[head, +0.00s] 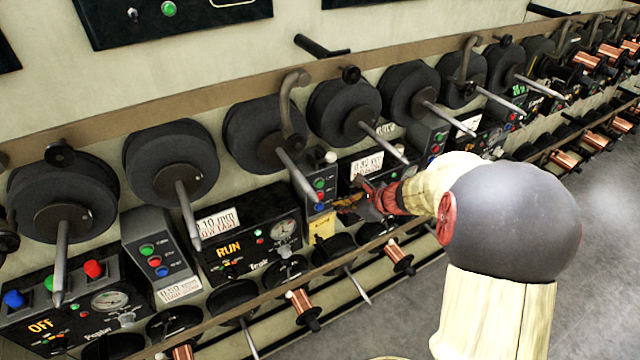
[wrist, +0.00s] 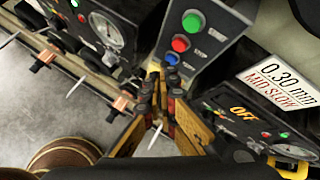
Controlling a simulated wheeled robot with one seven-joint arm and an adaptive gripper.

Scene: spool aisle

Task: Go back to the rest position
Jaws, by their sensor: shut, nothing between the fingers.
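My gripper (head: 352,203) is at the end of my arm, reaching into the aisle from the right in the head view. In the wrist view my gripper (wrist: 165,82) shows its orange and black fingers together at the tips, with nothing between them. The tips are in front of a grey button box (wrist: 205,45) with green, red and blue buttons. Whether the fingertips touch the box cannot be told. The same button box (head: 318,188) is partly behind the gripper in the head view.
A row of black spools (head: 345,108) on long grey spindles juts from the wall. A panel reading RUN (head: 250,245) stands left of the gripper; a panel reading OFF (wrist: 240,115) is right of it in the wrist view. Copper spools (head: 303,305) line the lower rail. Grey floor (head: 390,320) is open.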

